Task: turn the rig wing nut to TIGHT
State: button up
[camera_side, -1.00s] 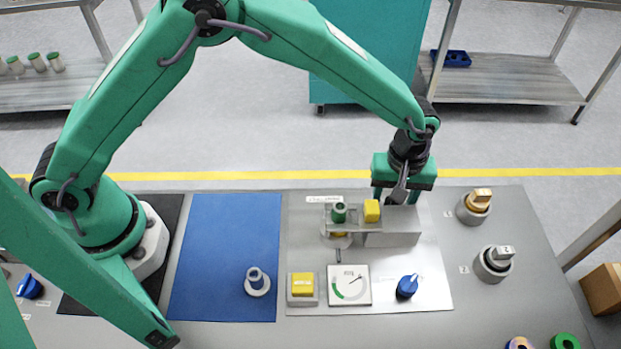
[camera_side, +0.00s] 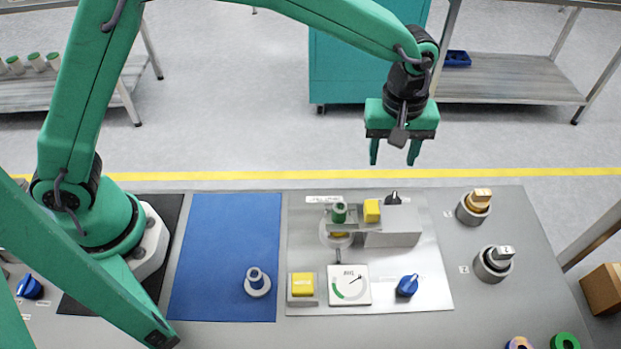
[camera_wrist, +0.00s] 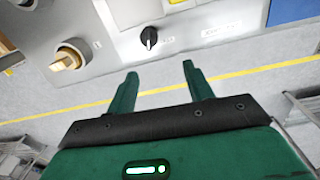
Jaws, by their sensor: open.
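A small black winged knob (camera_side: 393,198), which looks like the rig wing nut, stands behind the grey block (camera_side: 392,238) on the light plate. In the wrist view the black knob (camera_wrist: 149,38) stands upright on the plate beside a small label too blurred to read. My gripper (camera_side: 394,160) is open and empty, raised above and behind the knob, apart from it. In the wrist view my gripper's fingers (camera_wrist: 160,70) show nothing between them, with the knob beyond the tips.
The rig also has a green-capped part (camera_side: 339,212), a yellow block (camera_side: 371,210), a dial gauge (camera_side: 349,285), a yellow button (camera_side: 302,285) and a blue knob (camera_side: 407,286). Two round fixtures with an orange top (camera_side: 480,197) and a grey top (camera_side: 502,254) stand at right. The air around my gripper is clear.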

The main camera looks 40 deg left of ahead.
jog(key=s+a+r+m+t, duration=0.1)
jog(key=s+a+r+m, duration=0.1)
jog(key=a+r, duration=0.4)
jog(key=s+a+r+m+t, duration=0.1)
jog(key=s+a+r, duration=0.3)
jog(key=a, duration=0.6)
jog(key=shift+s+a+r+m+h, duration=0.25)
jog(key=shift+r+m, duration=0.25)
jog(key=shift+r, duration=0.65)
jog(key=shift+d, duration=0.1)
jog(key=w+d+f+n, duration=0.1)
jog(key=w+d+f, duration=0.1)
jog(key=d+f, duration=0.3)
jog(key=w+d+f+n+g, duration=0.1)
jog(key=w+d+f+n, duration=0.1)
jog(key=d+f, duration=0.3)
jog(key=w+d+f+n+g, duration=0.1)
jog(key=w+d+f, duration=0.1)
jog(key=d+f, duration=0.3)
jog(key=shift+w+d+f, duration=0.1)
jog(key=shift+d, duration=0.95)
jog(key=shift+w+d+f, duration=0.1)
jog(key=shift+d, duration=0.95)
jog(key=shift+f, duration=0.1)
